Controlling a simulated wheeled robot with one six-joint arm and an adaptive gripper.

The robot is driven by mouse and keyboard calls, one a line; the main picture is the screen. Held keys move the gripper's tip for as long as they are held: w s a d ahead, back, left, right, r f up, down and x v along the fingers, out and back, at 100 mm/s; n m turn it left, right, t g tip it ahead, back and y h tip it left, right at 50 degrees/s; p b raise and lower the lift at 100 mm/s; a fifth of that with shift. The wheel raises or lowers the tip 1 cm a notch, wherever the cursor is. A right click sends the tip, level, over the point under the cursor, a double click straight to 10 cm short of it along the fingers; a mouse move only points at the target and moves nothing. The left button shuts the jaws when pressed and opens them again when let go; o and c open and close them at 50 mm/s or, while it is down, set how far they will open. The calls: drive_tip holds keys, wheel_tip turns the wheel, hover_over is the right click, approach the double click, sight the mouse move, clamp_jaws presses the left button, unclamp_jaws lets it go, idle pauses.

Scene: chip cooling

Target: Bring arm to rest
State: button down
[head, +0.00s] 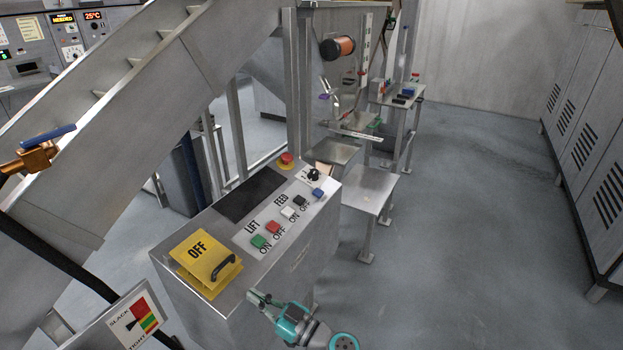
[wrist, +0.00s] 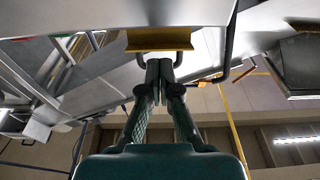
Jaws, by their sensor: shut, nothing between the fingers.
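My gripper (head: 262,300) is at the bottom middle of the head view, by the front edge of a grey control box (head: 185,275). In the wrist view my gripper (wrist: 158,75) has its fingers together with nothing between them. A yellow cover (head: 205,262) marked OFF, with a black handle, lies on the box just above and left of my gripper. The yellow cover's edge also shows in the wrist view (wrist: 160,40), beyond the fingertips. Whether the fingers touch the cover or its handle I cannot tell.
The box carries a green button (head: 259,241), a red button (head: 273,227) and a red emergency knob (head: 287,160). A SLACK/TIGHT gauge (head: 137,314) stands at lower left. A metal chute (head: 130,100) rises behind. Lockers (head: 590,150) line the right; the floor (head: 460,230) between is clear.

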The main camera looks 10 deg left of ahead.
drive_tip(key=s+d+f+m+t+h, duration=0.3)
drive_tip(key=s+d+f+m+h, duration=0.4)
drive_tip(key=d+f, duration=0.5)
drive_tip(key=s+d+f+m+t+h, duration=0.25)
drive_tip(key=s+d+f+h, duration=0.3)
drive_tip(key=s+d, duration=0.65)
drive_tip(key=s+d+r+m+h, duration=0.2)
drive_tip(key=s+d, duration=0.3)
drive_tip(key=s, duration=0.2)
drive_tip(key=s+d+r+m+h, duration=0.1)
drive_tip(key=s+d+r+h, duration=0.2)
drive_tip(key=s+d, duration=0.35)
drive_tip(key=s+d+r+m+t+h, duration=0.1)
drive_tip(key=s+r+t, duration=0.1)
drive_tip(key=s+r, duration=0.8)
wheel_tip(320, 180, up, 2)
drive_tip(key=shift+s+d+r, duration=0.1)
drive_tip(key=shift+s+d, duration=0.05)
drive_tip(key=shift+d, duration=0.2)
drive_tip(key=shift+a, duration=0.1)
